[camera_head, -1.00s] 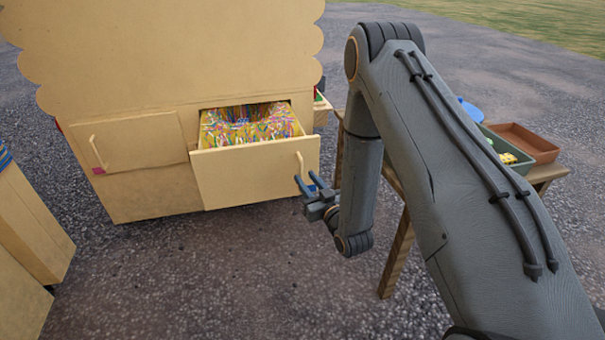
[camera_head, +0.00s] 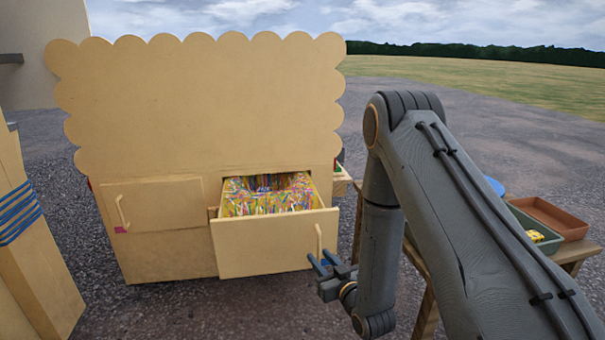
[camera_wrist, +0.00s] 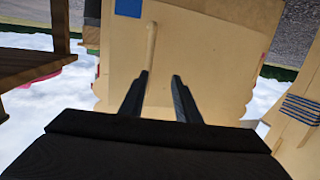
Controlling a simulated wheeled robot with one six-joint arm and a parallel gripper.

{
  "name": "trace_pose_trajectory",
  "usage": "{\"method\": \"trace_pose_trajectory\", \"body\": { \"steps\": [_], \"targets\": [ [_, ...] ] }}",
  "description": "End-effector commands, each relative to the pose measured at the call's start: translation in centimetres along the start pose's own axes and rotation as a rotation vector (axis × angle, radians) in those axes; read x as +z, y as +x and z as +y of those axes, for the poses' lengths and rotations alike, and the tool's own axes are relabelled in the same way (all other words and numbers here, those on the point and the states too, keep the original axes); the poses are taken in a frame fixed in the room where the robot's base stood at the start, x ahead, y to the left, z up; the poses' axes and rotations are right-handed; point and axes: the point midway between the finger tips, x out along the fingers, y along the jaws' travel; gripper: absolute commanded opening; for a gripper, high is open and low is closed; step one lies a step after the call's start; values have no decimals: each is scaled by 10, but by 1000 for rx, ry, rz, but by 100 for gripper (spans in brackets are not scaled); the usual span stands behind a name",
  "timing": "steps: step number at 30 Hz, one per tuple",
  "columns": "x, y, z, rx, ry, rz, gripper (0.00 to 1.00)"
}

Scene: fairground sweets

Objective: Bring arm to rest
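My gripper (camera_head: 325,259) is open and empty, with its two dark fingers apart. It is in front of the pulled-out drawer (camera_head: 265,245), near the lower end of the drawer's upright handle (camera_head: 319,241). In the wrist view, which appears upside down, a clear gap shows between the fingers (camera_wrist: 160,76). The handle (camera_wrist: 151,42) is just beyond the left finger there; I cannot tell whether they touch. My arm is folded, its elbow raised at right and its forearm hanging down.
The drawer holds many colourful wrapped sticks (camera_head: 268,198). A closed door (camera_head: 155,204) is left of it in the scalloped stall (camera_head: 200,110). A wooden table at right carries a green tray (camera_head: 540,238) and a brown tray (camera_head: 550,216). A cabinet (camera_head: 35,250) stands at left.

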Motion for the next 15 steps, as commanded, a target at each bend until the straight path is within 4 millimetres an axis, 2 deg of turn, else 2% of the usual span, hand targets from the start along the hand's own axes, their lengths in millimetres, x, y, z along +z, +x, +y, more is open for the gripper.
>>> {"method": "trace_pose_trajectory", "body": {
  "steps": [1, 3, 8, 11, 15],
  "targets": [
    [-10, 6, -13, -16, -11, -45, 30],
    [-16, 10, -29, -34, -24, -130, 30],
    [-29, 4, -68, -66, -47, -332, 30],
    [-37, -11, -92, -83, -60, -460, 30],
    [-48, -46, -125, -103, -75, -638, 30]
  ]
}}
